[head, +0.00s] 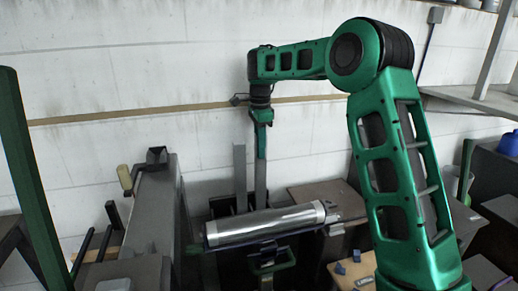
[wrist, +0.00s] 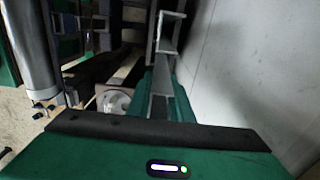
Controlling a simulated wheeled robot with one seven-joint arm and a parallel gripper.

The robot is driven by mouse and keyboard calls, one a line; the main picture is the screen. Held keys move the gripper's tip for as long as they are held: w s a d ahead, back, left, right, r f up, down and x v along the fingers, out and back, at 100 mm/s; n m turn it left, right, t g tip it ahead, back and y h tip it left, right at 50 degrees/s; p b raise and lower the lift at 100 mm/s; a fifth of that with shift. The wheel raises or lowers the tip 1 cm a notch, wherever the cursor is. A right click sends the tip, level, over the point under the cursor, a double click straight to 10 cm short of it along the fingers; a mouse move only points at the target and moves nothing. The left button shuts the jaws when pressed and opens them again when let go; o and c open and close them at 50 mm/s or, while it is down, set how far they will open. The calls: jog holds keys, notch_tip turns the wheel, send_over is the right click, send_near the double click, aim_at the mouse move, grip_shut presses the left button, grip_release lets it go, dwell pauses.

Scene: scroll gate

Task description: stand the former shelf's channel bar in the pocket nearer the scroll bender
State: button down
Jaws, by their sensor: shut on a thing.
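My gripper (head: 262,150) hangs down near the back wall, its green fingers shut on a grey channel bar (head: 260,183). The bar is upright and its lower end goes down behind a silver cylinder, so I cannot tell whether it is in a pocket. In the wrist view the bar (wrist: 160,103) shows between the green fingers (wrist: 161,95). A second grey upright bar (head: 240,175) stands just left of it, apart from it. Both are over a dark pocketed rack (head: 221,207), whose pockets are mostly hidden. A grey machine with a wooden-handled crank (head: 125,178), possibly the scroll bender, stands left.
The silver cylinder (head: 265,223) lies across the front of the rack and shows at left in the wrist view (wrist: 35,50). A brown worktop (head: 318,195) is to the right. The white wall (head: 200,80) is close behind my gripper.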

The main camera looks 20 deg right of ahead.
jog(key=shift+f, duration=1.2)
dwell(0.4)
jog(key=c, duration=1)
grip_release()
jog(key=shift+r, duration=3.45)
jog(key=shift+r, duration=0.1)
